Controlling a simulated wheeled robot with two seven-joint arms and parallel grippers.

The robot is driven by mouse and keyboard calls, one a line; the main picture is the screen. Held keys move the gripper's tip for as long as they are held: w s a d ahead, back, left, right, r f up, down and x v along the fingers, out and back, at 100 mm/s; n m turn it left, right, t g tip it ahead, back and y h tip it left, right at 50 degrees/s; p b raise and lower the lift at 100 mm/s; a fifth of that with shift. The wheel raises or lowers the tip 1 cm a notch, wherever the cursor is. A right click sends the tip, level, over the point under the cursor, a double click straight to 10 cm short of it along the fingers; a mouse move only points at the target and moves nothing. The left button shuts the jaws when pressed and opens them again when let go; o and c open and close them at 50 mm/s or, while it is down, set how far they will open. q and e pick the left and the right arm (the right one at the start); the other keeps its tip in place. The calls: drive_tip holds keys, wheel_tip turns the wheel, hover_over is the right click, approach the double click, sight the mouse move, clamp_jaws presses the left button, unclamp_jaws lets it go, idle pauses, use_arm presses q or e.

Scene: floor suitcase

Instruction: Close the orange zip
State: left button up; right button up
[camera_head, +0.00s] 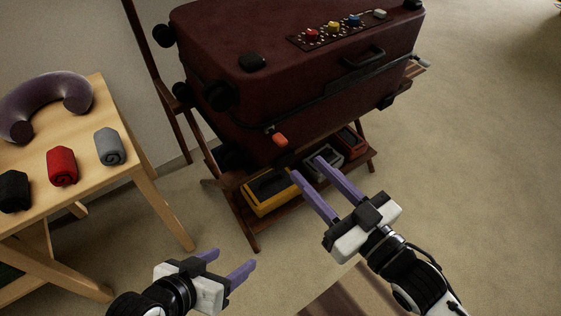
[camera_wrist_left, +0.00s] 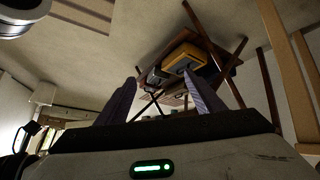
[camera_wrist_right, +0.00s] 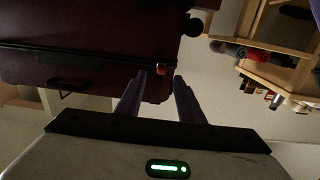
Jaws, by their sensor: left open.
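The orange zip pull (camera_head: 280,140) hangs at the near corner of the dark red suitcase (camera_head: 300,105), on the dark zip line around its side. The suitcase is shut and rests on a wooden rack. My right gripper (camera_head: 308,168) is open and empty, its purple fingers pointing at the suitcase just below and right of the pull in the head view. In the right wrist view the orange pull (camera_wrist_right: 161,70) shows just beyond the gap between the fingertips, apart from them. My left gripper (camera_head: 229,262) is open and empty, low over the floor, well away from the suitcase.
The wooden rack (camera_head: 256,236) has a lower shelf with yellow (camera_head: 270,196), grey and red-orange bins. A wooden table (camera_head: 108,180) at left holds a purple neck pillow (camera_head: 38,108) and black, red and grey rolls. Open carpet lies at right.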

sight(284, 146)
drive_tip(key=b+x, duration=0.2)
drive_tip(key=x, duration=0.7)
drive_tip(key=shift+a+b, duration=0.2)
drive_tip(key=shift+b, duration=0.1)
drive_tip(key=shift+w+a+r, duration=0.1)
drive_tip(key=shift+w+a, duration=0.3)
drive_tip(key=shift+w, duration=0.05)
use_arm(q)
drive_tip(key=shift+w+d+r+h, duration=0.15)
drive_tip(key=shift+d+h, duration=0.1)
drive_tip(key=shift+d, duration=0.2)
drive_tip(key=shift+w+d+r+h, duration=0.15)
drive_tip(key=shift+d+h, duration=0.1)
drive_tip(key=shift+d, duration=0.15)
drive_tip(key=shift+f, duration=0.1)
use_arm(e)
clamp_jaws()
